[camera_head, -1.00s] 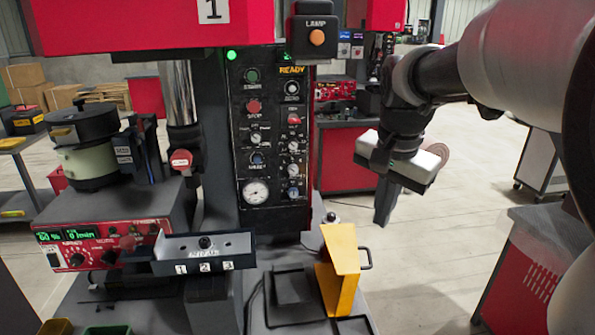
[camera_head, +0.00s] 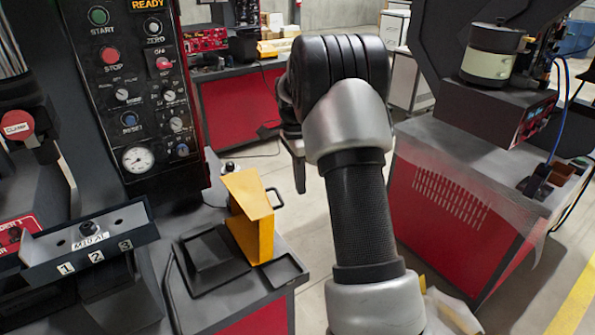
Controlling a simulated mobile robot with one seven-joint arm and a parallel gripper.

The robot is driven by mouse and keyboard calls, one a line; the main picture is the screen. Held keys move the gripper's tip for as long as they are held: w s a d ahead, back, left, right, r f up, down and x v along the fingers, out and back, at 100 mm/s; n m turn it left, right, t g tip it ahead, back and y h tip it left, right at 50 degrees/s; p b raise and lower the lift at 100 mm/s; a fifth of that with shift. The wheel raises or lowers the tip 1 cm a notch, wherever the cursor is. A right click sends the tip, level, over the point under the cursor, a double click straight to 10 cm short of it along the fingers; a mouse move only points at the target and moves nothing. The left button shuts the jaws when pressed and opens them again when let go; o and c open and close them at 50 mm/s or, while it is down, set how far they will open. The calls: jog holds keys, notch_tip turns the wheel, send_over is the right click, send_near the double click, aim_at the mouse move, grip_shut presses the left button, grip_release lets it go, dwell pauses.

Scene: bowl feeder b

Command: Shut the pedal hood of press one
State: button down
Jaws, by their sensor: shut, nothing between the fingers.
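The yellow pedal hood (camera_head: 249,222) stands upright on the dark base of press one, with its dark handle (camera_head: 277,198) on its right side. The black pedal (camera_head: 207,255) lies uncovered to the left of the hood, so the hood is open. My gripper (camera_head: 300,188) points down, shut and empty, behind and to the right of the hood in the picture. It is apart from the hood and handle. My own wrist and arm hide most of the gripper body.
The press's control panel (camera_head: 140,90) rises at the left, and a numbered rail (camera_head: 90,238) juts out at lower left. A red-and-grey cabinet (camera_head: 460,200) stands at the right. Open floor lies between the press base and this cabinet.

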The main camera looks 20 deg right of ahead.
jog(key=shift+a+f, duration=0.35)
jog(key=shift+a, duration=0.3)
jog(key=shift+a+f, duration=0.3)
jog(key=shift+a, duration=0.3)
jog(key=shift+a+f, duration=0.35)
jog(key=shift+a, duration=0.3)
